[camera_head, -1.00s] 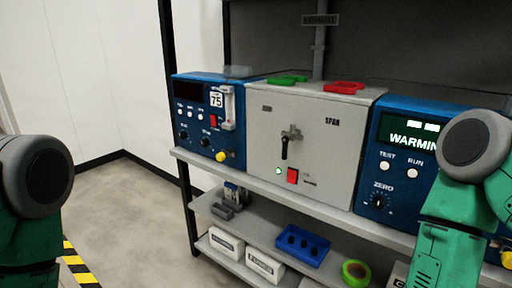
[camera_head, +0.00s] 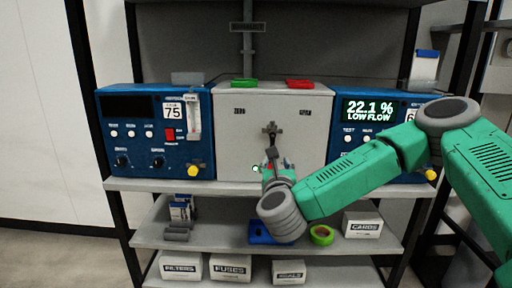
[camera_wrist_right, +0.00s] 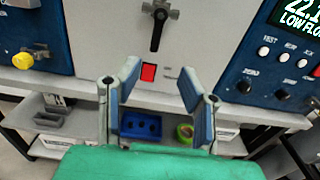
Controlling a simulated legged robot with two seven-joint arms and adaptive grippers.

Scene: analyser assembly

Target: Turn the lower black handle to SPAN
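The black handle (camera_wrist_right: 157,30) hangs straight down below a grey cross-shaped fitting (camera_wrist_right: 165,10) on the light grey box front (camera_head: 222,145). In the head view the handle (camera_head: 272,152) is partly hidden by my right gripper. A SPAN label (camera_head: 305,112) sits at upper right of the box and another small label (camera_head: 240,112) at upper left. My right gripper (camera_wrist_right: 158,78) is open and empty, its two fingers apart in front of the box. In the wrist view the fingertips show lower than the handle and apart from it. My left gripper is not in view.
A red switch (camera_wrist_right: 148,72) sits below the handle. Blue analysers stand left (camera_head: 150,170) and right (camera_head: 352,145); the right display reads 22.1 % LOW FLOW. A blue tray (camera_head: 258,236) and green tape roll (camera_head: 321,235) lie on the shelf below.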

